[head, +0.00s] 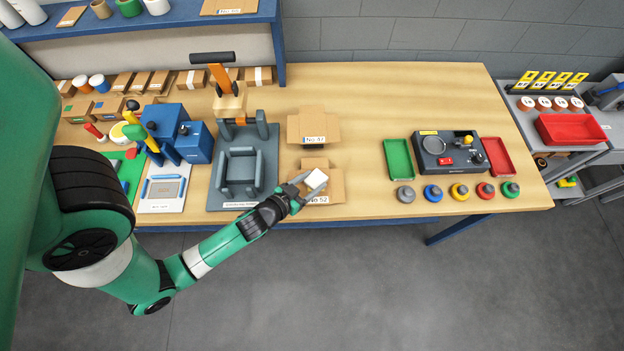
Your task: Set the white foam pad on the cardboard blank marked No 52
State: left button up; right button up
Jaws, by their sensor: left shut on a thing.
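The white foam pad (316,179) is a small white block held in my left gripper (308,185). My left gripper is shut on it, over the cardboard blank marked No 52 (332,186). The blank lies open near the front edge of the table, with its label on its front flap. The pad hides part of the blank's middle, and I cannot tell whether the pad touches the blank. My right gripper is not in view.
Another open cardboard blank (325,127) lies just behind. A grey press fixture (240,170) stands to the left. A green tray (398,159) and a dark control box (450,155) are to the right. Bare tabletop lies between blanks and green tray.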

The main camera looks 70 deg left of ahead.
pick_arm(q)
jog(key=o, duration=0.8)
jog(key=shift+f, duration=0.2)
jog(key=o, duration=0.5)
jog(key=shift+r, duration=0.25)
jog(key=shift+s+d, duration=0.2)
jog(key=shift+s, duration=0.1)
jog(key=b+v, duration=0.4)
jog(key=v, duration=0.6)
jog(key=shift+d+f, duration=0.1)
jog(key=shift+f, duration=0.1)
jog(key=shift+s+d+r+b, duration=0.15)
jog(key=shift+s+r+b, duration=0.35)
jog(key=shift+r, duration=0.1)
